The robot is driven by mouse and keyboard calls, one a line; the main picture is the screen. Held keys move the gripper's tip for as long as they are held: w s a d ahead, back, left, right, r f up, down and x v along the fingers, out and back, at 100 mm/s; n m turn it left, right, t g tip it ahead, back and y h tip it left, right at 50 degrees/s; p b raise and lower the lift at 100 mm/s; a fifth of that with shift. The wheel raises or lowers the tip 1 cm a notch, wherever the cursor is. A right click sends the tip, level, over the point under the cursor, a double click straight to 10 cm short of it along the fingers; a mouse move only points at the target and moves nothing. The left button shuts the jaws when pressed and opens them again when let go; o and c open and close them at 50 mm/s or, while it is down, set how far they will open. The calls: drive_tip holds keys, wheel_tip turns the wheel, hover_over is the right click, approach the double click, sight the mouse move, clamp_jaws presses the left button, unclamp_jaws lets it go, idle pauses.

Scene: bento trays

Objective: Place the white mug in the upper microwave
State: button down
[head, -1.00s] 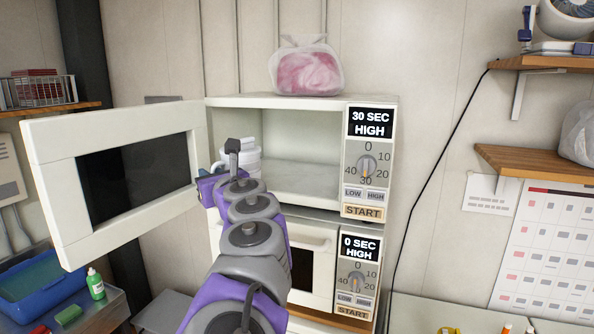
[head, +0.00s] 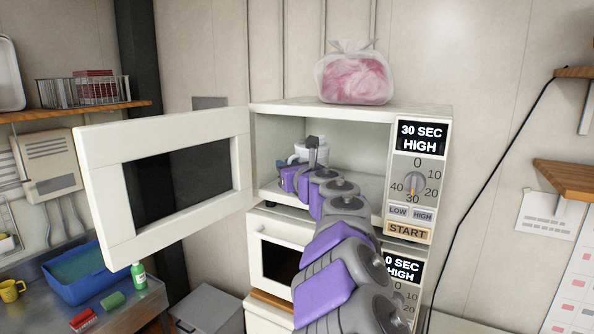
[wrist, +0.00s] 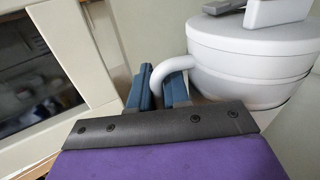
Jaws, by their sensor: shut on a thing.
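The white mug (head: 304,149) is upright at the left side of the upper microwave's open cavity, partly hidden by my arm. In the wrist view, the mug (wrist: 250,62) fills the upper right, and its curved handle runs between my blue fingers. My gripper (wrist: 160,88) is shut on that handle. I cannot tell whether the mug's base touches the cavity floor. The upper microwave (head: 350,109) has its door (head: 105,195) swung wide open to the left. Its display reads 30 SEC HIGH.
A bag of pink stuff (head: 354,76) sits on top of the upper one. The open door stands close to the left of my gripper. The cavity's right part looks empty.

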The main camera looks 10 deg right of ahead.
drive_tip(key=w+d+p, duration=0.1)
drive_tip(key=w+d, duration=0.2)
drive_tip(key=shift+r, duration=0.1)
drive_tip(key=shift+w+p, duration=0.3)
drive_tip(key=shift+w, duration=0.05)
drive_tip(key=shift+w+p, duration=0.5)
drive_tip(key=shift+w, duration=0.5)
drive_tip(key=f, duration=0.1)
drive_tip(key=d+f+b, duration=0.1)
drive_tip(key=f, duration=0.1)
drive_tip(key=shift+d+f, duration=0.25)
drive_tip(key=shift+f, duration=0.15)
drive_tip(key=shift+a, duration=0.3)
drive_tip(key=shift+a+b, duration=0.1)
drive_tip(key=shift+b, duration=0.25)
drive_tip(key=c, duration=1.4)
unclamp_jaws()
drive_tip(key=shift+a+f, duration=0.1)
drive_tip(key=o, duration=0.3)
drive_tip(key=shift+d, duration=0.25)
